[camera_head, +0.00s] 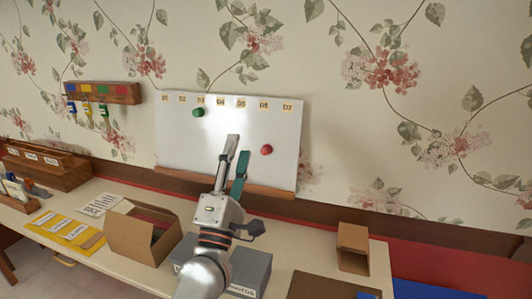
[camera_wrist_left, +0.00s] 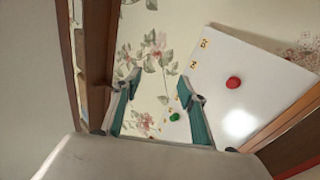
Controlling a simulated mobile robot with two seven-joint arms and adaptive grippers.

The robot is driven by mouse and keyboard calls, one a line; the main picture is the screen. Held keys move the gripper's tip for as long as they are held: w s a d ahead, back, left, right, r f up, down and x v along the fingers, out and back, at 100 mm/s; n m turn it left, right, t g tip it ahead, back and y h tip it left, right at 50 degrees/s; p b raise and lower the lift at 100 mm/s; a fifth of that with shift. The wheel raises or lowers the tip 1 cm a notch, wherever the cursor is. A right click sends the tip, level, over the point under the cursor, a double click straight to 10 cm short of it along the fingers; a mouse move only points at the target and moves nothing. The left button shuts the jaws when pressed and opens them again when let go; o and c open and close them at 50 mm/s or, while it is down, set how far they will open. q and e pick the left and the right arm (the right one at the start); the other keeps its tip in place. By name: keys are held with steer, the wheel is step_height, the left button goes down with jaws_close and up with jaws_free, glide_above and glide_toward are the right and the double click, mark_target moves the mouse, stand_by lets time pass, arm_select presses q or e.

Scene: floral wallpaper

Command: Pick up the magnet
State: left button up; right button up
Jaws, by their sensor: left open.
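A white board (camera_head: 180,145) stands against the wall with labels D1 to D7 along its top. A green magnet (camera_head: 198,112) is on its upper left part, below D3. A red magnet (camera_head: 266,149) is lower, to the right of the gripper. My left gripper (camera_head: 237,147) is open and empty in front of the lower middle of the board. In the left wrist view, the open fingers (camera_wrist_left: 160,84) have the green magnet (camera_wrist_left: 174,117) between them in the picture and the red magnet (camera_wrist_left: 233,82) to the right. Neither magnet is held.
A wooden ledge (camera_head: 280,192) runs below the board. An open cardboard box (camera_head: 128,230), a grey box (camera_head: 254,270) and a small brown box (camera_head: 353,248) stand on the table. Hooks with colored tags hang from a wall rack (camera_head: 120,93) at left.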

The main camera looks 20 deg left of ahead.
arm_select(q)
steer(key=w+a+n+g+y, duration=0.35)
steer(key=n+y, duration=0.25)
steer(key=n, duration=0.4)
steer(key=n+g+h, duration=0.5)
steer(key=n+g, duration=0.1)
steer(key=n, duration=0.1)
glide_toward(266, 151)
steer(key=x, duration=0.2)
steer(key=p+x, duration=0.1)
steer(key=x, duration=0.6)
steer(key=shift+w, duration=0.1)
steer(key=c, duration=1.1)
